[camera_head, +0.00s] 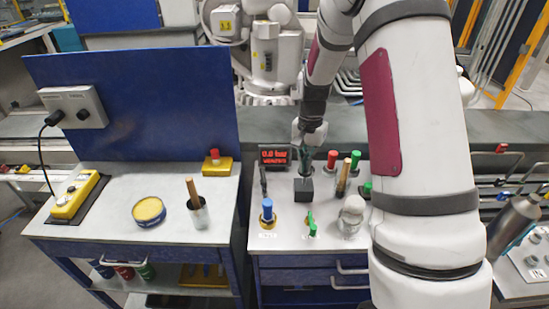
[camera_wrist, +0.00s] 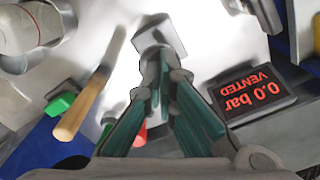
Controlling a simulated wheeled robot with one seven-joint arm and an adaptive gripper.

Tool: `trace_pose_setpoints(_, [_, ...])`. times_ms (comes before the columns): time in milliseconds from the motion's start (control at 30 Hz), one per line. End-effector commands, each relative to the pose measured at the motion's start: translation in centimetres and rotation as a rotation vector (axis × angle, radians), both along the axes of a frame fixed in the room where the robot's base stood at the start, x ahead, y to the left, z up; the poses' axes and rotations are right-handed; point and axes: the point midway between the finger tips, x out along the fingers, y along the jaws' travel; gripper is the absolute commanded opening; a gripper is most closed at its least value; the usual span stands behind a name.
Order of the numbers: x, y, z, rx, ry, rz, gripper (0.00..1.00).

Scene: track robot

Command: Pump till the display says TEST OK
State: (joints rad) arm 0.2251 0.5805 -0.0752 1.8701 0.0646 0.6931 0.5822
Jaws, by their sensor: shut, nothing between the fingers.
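The display (camera_head: 274,157) stands at the back of the right-hand bench. In the wrist view the display (camera_wrist: 252,93) appears upside down and reads "0.0 bar VENTED" in red. A wooden-handled lever (camera_head: 344,174) stands right of my gripper; its handle (camera_wrist: 84,105) shows left of my fingers in the wrist view. A grey block (camera_head: 303,190) sits on the bench below my fingertips; it also shows just beyond them in the wrist view (camera_wrist: 163,35). My gripper (camera_head: 301,174) is shut and empty, pointing down above the block. I cannot tell whether it touches it.
On the same bench are a blue knob (camera_head: 267,210), a green valve handle (camera_head: 311,225), a red knob (camera_head: 332,158), green knobs and a round gauge-like part (camera_head: 352,213). The left bench (camera_head: 110,212) holds a yellow tin and a cup. My arm hides the bench's right side.

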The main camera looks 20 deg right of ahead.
Motion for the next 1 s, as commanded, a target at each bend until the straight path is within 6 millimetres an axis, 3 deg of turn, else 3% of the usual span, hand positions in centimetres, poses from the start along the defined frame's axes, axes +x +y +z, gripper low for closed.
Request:
trace_pose_setpoints(733, [0.0, 0.0, -3.5, 0.001, 0.002, -0.001, 0.0])
trace_pose_setpoints(1000, [-0.1, 0.0, -2.3, 0.0, 0.0, 0.0, 0.0])
